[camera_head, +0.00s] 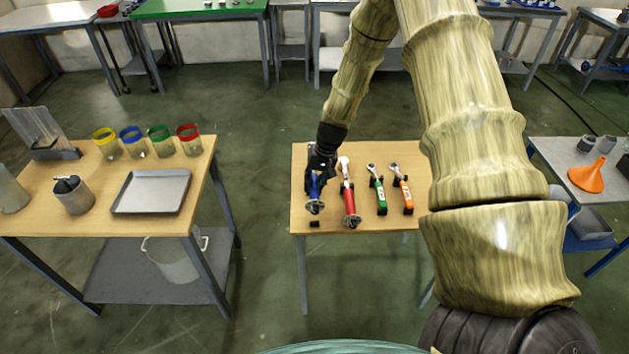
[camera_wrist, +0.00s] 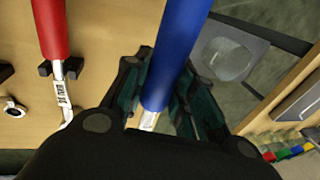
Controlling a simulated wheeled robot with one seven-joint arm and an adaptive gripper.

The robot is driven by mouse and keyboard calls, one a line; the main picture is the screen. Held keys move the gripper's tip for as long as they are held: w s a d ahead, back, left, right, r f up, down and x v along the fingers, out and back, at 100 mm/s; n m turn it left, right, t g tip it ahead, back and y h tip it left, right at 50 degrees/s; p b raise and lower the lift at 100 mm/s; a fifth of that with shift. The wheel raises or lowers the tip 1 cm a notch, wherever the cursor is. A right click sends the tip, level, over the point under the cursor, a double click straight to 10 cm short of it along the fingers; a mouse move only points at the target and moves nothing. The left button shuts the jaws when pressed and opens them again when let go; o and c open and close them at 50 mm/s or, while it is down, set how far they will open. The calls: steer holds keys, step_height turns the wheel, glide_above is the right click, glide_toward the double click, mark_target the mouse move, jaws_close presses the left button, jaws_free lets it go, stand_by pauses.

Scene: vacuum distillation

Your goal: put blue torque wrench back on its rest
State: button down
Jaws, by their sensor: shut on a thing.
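The blue torque wrench (camera_head: 315,187) is in my gripper (camera_head: 322,162) over the left end of the small wooden table. In the wrist view the blue handle (camera_wrist: 178,45) runs between the two dark fingers (camera_wrist: 158,98), which are shut on it, with a bit of silver shaft (camera_wrist: 149,120) below. A small black rest block (camera_head: 314,223) shows on the table near the wrench's lower end. Whether the wrench touches the table or a rest is hard to tell. The rest's other parts are hidden by my gripper.
A red torque wrench (camera_head: 350,203) lies just right of the blue one; it also shows in the wrist view (camera_wrist: 50,28). Green (camera_head: 380,196) and orange (camera_head: 405,195) wrenches lie farther right. Another table (camera_head: 90,222) with a tray (camera_head: 152,192) and colored jars stands left, across a gap.

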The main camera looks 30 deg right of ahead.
steer(key=shift+s+d+b+x, duration=0.15)
steer(key=shift+b+x, duration=0.3)
steer(key=shift+x, duration=0.3)
steer(key=shift+s+d+b+x, duration=0.1)
steer(key=shift+b+x, duration=0.3)
steer(key=shift+x, duration=0.35)
steer(key=shift+s+d+b+x, duration=0.15)
steer(key=shift+b+x, duration=0.3)
steer(key=shift+x, duration=0.3)
steer(key=shift+s+d+b+x, duration=0.15)
steer(key=shift+b+x, duration=0.25)
steer(key=shift+x, duration=0.4)
steer(key=shift+s+d+b+x, duration=0.1)
steer(key=shift+b+x, duration=0.3)
steer(key=shift+x, duration=0.35)
steer(key=c, duration=1.1)
jaws_free()
steer(key=shift+f, duration=0.1)
steer(key=v, duration=1.2)
